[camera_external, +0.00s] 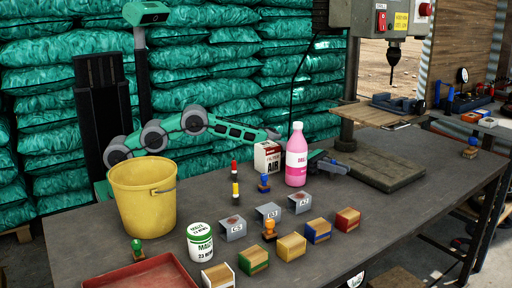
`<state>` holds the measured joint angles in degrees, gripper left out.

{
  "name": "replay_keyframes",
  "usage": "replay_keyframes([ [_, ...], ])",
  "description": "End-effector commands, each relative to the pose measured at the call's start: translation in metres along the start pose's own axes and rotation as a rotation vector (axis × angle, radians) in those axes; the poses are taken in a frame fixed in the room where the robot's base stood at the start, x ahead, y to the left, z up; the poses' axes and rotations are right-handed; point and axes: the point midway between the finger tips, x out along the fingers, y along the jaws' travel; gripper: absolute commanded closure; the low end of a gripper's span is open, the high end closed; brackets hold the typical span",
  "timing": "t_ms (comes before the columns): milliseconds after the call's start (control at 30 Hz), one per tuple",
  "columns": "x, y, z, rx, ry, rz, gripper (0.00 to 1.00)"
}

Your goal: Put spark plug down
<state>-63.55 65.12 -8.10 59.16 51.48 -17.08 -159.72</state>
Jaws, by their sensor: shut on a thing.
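My arm reaches from the left behind the white air filter box (267,157) and the pink bottle (297,158). My dark gripper (338,167) shows just right of the bottle, low over the grey workbench (345,200). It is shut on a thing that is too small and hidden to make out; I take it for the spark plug. Two small upright pieces, one red-topped (234,168) and one with a yellow band (236,190), stand left of the box; I cannot tell what they are.
A yellow bucket (143,200), a white-green can (200,242) and a red tray (150,280) stand left. A drill press base (382,168) stands right.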

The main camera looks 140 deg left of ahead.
Motion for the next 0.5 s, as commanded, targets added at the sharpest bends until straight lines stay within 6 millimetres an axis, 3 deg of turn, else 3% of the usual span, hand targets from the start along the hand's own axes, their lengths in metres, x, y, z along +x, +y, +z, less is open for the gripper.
replay_keyframes([
  [167, 0.0000, -0.0001, -0.0022, -0.001, 0.001, 0.000, 1.00],
  [200, 0.0000, -0.0001, -0.0026, -0.001, 0.001, 0.000, 0.84],
  [433, 0.0000, 0.0000, -0.0022, -0.001, 0.001, 0.000, 0.66],
  [500, 0.0000, 0.0000, -0.0022, -0.001, 0.001, 0.000, 0.64],
])
